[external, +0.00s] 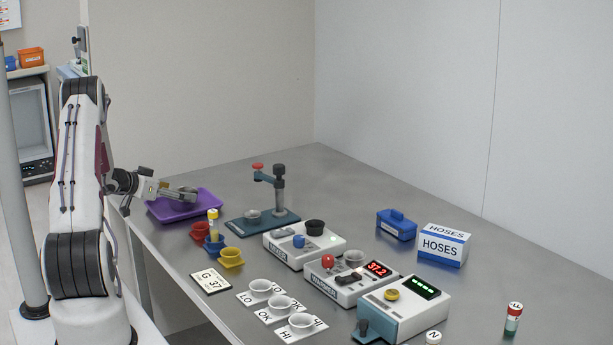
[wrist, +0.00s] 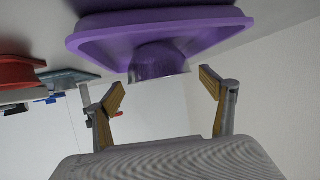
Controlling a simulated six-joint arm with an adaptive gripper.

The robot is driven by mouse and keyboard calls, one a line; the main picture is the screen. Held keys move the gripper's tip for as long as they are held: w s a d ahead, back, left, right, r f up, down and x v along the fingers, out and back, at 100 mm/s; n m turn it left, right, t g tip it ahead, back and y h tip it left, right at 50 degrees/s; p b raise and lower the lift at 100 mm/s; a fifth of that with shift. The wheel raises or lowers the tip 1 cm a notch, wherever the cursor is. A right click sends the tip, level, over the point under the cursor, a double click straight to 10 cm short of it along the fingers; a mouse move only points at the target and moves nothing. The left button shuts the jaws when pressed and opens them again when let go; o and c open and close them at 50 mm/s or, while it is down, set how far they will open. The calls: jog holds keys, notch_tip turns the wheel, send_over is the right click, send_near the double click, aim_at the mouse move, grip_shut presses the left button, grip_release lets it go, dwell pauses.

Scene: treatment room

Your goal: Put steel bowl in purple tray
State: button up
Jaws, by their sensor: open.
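The purple tray (external: 157,211) lies at the far left end of the steel table. It fills the top of the wrist view (wrist: 95,40), which looks upside down. The steel bowl (external: 187,189) is at the tray, and in the wrist view the bowl (wrist: 158,62) appears to stand inside it, reflecting purple. My gripper (external: 174,194) is over the tray beside the bowl. Its two fingers (wrist: 162,82) are spread apart in the wrist view, with the bowl just beyond and between their tips. I see no clear finger contact with the bowl.
A blue-based stand (external: 280,212) is to the right. Several devices and small bowls on cards fill the table's middle and front.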

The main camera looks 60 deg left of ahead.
jog(key=v, duration=1)
jog(key=shift+w, duration=0.1)
dwell(0.6)
jog(key=w+d+r+g+y, duration=0.1)
jog(key=w+d+r, duration=0.2)
jog(key=w+r, duration=0.3)
jog(key=w+d+r+g+y, duration=0.1)
jog(key=w+d+r+y, duration=0.2)
jog(key=r, duration=0.4)
jog(key=d+r+g, duration=0.1)
jog(key=d+r, duration=0.3)
jog(key=d, duration=0.3)
jog(key=d+r, duration=0.4)
jog(key=d, duration=0.4)
jog(key=s+d+m+g+h, duration=0.1)
jog(key=s+d+h, duration=0.1)
jog(key=s+d, duration=0.5)
jog(key=s+d+f+m+g+h, duration=0.1)
jog(key=s+d+h, duration=0.2)
jog(key=d, duration=1.2)
jog(key=s+d+f+m+g+h, duration=0.1)
jog(key=s+d+h, duration=0.1)
jog(key=s+d, duration=0.8)
jog(key=shift+s+d+f+g, duration=0.15)
jog(key=shift+s+d+g, duration=0.2)
jog(key=shift+d, duration=0.75)
